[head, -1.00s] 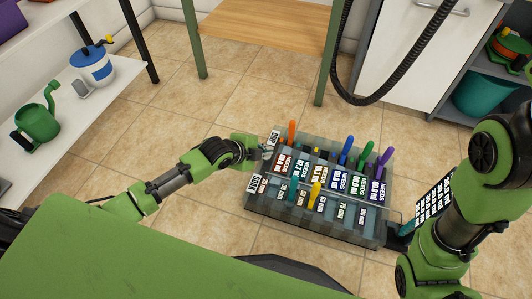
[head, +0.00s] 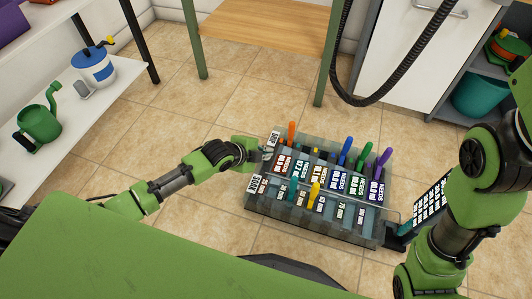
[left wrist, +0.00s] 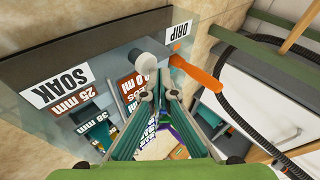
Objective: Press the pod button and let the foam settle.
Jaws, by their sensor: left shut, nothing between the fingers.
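A clear, multi-compartment rack (head: 318,238) stands on the floor, with coloured handles and labelled cards. Its left end carries a DRIP label (head: 274,138) and a SOAK label (head: 254,184); both show in the left wrist view. There, a pale rounded knob (left wrist: 150,56) sits between these labels. My left gripper (head: 268,153) is at the rack's left end. In the left wrist view its closed fingertips (left wrist: 157,82) are at or just beside the knob; I cannot tell whether they touch. No foam is recognisable. My right gripper is not in view.
An orange handle (left wrist: 198,73) rises close beside my left fingers. A keypad-like panel (head: 430,207) stands at the rack's right end, near my right arm. A black hose (head: 345,80) hangs behind. Tile floor is clear left of the rack.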

